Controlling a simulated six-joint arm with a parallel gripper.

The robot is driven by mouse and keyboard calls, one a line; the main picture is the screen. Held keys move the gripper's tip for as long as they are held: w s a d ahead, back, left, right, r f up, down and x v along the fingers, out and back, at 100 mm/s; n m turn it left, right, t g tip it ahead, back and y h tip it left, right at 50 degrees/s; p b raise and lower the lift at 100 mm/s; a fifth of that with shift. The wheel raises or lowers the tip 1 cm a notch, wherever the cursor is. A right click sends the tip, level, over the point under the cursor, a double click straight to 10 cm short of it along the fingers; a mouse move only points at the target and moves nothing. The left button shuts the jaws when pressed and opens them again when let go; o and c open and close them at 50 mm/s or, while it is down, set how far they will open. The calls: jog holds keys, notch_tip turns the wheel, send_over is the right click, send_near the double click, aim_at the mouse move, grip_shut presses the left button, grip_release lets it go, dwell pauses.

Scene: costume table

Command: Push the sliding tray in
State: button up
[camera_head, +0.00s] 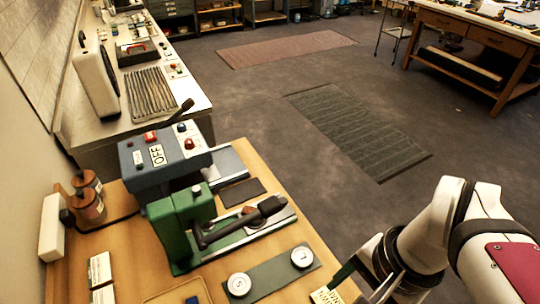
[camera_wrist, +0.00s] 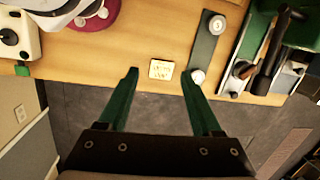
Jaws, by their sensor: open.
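A green press (camera_head: 185,225) with a black lever (camera_head: 240,222) stands on the wooden table. A flat metal slide (camera_head: 262,236) juts right from its foot. A grey-blue box (camera_head: 160,160) marked OFF stands behind it, with a flat grey plate (camera_head: 228,168) at its right side. I cannot tell which of these is the sliding tray. In the wrist view the press (camera_wrist: 305,25) and its lever (camera_wrist: 270,55) are at the upper right. My gripper (camera_wrist: 159,76) has two green fingers, apart and empty, at the table's edge, left of the press. It is partly visible at the lower right of the head view.
A dark green strip (camera_head: 270,276) with two round knobs lies in front of the press. A small label card (camera_wrist: 161,69) lies near the table edge between my fingers in the picture. Two copper-coloured cylinders (camera_head: 88,200) stand at the left. Open floor (camera_head: 350,170) lies beyond the right edge.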

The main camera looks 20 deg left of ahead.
jog(key=w+a+r+m+y, duration=0.1)
jog(key=w+a+m, duration=0.1)
jog(key=w, duration=0.6)
jog(key=w+a+m, duration=0.2)
jog(key=w+m, duration=0.1)
jog(key=w, duration=0.6)
jog(key=m+y, duration=0.1)
jog(key=m, duration=0.4)
send_near(284, 200)
jog(key=x, duration=0.7)
jog(key=shift+a+f, duration=0.3)
jog(key=shift+f, duration=0.3)
grip_shut()
jog(key=shift+s, duration=0.1)
